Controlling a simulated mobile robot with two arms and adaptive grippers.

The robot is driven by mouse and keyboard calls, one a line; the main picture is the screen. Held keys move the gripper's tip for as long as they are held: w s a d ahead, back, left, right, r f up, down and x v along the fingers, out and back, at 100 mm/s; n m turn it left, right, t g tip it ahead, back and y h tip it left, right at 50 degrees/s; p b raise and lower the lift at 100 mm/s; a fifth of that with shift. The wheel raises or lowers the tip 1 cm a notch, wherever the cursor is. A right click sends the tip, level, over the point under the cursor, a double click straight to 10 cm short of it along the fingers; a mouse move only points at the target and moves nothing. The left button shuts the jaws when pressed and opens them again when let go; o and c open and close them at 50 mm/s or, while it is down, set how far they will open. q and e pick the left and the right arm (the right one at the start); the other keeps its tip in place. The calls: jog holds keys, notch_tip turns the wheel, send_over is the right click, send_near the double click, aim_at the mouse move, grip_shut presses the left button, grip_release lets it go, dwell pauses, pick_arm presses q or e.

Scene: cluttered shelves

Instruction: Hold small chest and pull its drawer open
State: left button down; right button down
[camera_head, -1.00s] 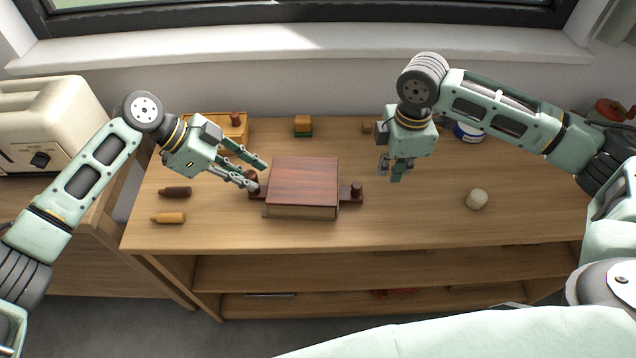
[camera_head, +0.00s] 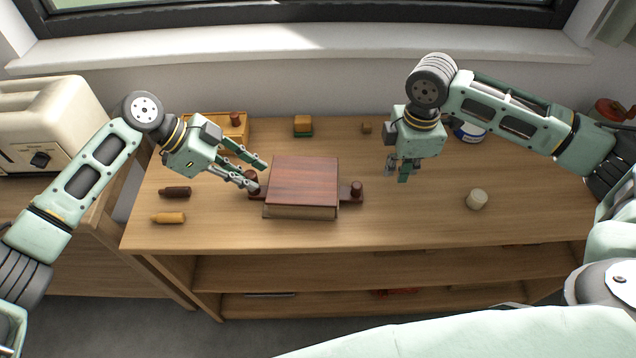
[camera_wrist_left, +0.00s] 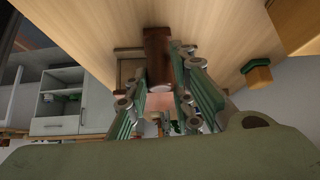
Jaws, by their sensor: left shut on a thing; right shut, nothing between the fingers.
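The small chest (camera_head: 303,182) sits on the wooden table, with a dark reddish-brown top and a paler front. A dark knob stands on a short bar at each side: the left knob (camera_head: 252,176) and the right knob (camera_head: 356,188). My left gripper (camera_head: 254,174) is shut on the left knob, which shows as a brown post (camera_wrist_left: 157,55) between the fingers in the left wrist view. My right gripper (camera_head: 400,176) is shut and empty, above the table to the right of the chest, apart from the right knob. I cannot tell which part is the drawer.
A dark brown bottle-shaped piece (camera_head: 175,192) and an orange one (camera_head: 168,218) lie left of the chest. A pale cylinder (camera_head: 477,199) stands to the right. The table's front and right are mostly clear.

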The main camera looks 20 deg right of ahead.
jog(key=shift+s+d, duration=0.65)
jog(key=shift+d, duration=1.15)
jog(key=shift+s+d, duration=0.65)
jog(key=shift+d, duration=1.1)
jog(key=shift+s+d, duration=0.65)
jog(key=shift+d, duration=1.15)
dwell(2.7)
